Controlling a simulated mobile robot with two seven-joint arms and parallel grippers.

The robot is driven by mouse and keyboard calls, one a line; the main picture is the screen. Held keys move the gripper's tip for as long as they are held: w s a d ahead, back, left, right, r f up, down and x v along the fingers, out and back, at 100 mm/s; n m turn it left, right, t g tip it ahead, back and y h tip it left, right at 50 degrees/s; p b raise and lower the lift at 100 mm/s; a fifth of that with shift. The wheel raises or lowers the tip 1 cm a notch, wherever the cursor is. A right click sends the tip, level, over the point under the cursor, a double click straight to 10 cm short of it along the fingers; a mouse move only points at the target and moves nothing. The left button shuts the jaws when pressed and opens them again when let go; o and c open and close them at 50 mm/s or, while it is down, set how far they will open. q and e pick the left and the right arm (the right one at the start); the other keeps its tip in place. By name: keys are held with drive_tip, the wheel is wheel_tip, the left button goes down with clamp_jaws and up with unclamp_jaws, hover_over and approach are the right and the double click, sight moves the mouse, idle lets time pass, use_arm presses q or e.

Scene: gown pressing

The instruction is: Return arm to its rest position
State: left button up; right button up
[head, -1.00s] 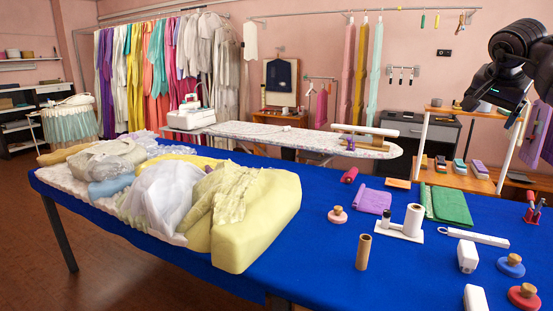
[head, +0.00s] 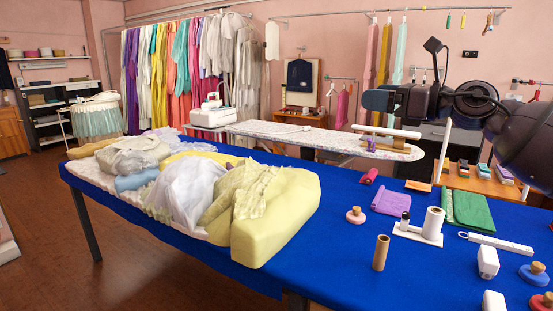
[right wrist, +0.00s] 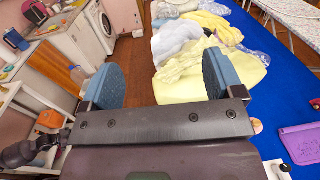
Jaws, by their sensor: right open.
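My right gripper (head: 376,101) hangs in the air at the right, in front of the far end of the ironing board (head: 270,131) in the head view. It points left. In the right wrist view its two blue-padded fingers (right wrist: 160,83) stand wide apart with nothing between them. The blue table (head: 330,240) carries a pale yellow garment over a padded form (head: 282,210) at the left. My left gripper is in neither current view.
On the table's right are a purple cloth (head: 391,201), green cloth (head: 470,210), white spool (head: 433,223) and brown tube (head: 381,252). Garments hang on a rail (head: 185,60) behind. The right wrist view shows a washing machine (right wrist: 103,25) and shelf (right wrist: 25,105) at left.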

drive_tip(key=s+d+f+m+t+h, duration=0.1)
drive_tip(key=s+f+m+t+h, duration=0.3)
drive_tip(key=f+m, duration=1.35)
drive_tip(key=s+f+m+t+h, duration=0.3)
drive_tip(key=s+f+m+h, duration=0.2)
drive_tip(key=f+m, duration=1.2)
drive_tip(key=s+d+f+m+g+h, duration=0.2)
drive_tip(key=s+f+m, duration=0.3)
drive_tip(key=s+f, duration=0.7)
drive_tip(key=s+d+f+m+g+h, duration=0.3)
drive_tip(key=s+f+m, duration=0.3)
drive_tip(key=s+f, duration=0.6)
drive_tip(key=s+g+p, duration=0.1)
drive_tip(key=s, duration=0.6)
drive_tip(key=shift+d+f+g+h, duration=0.15)
drive_tip(key=shift+f+g+h, duration=0.15)
drive_tip(key=shift+f, duration=0.05)
drive_tip(key=shift+m, duration=0.25)
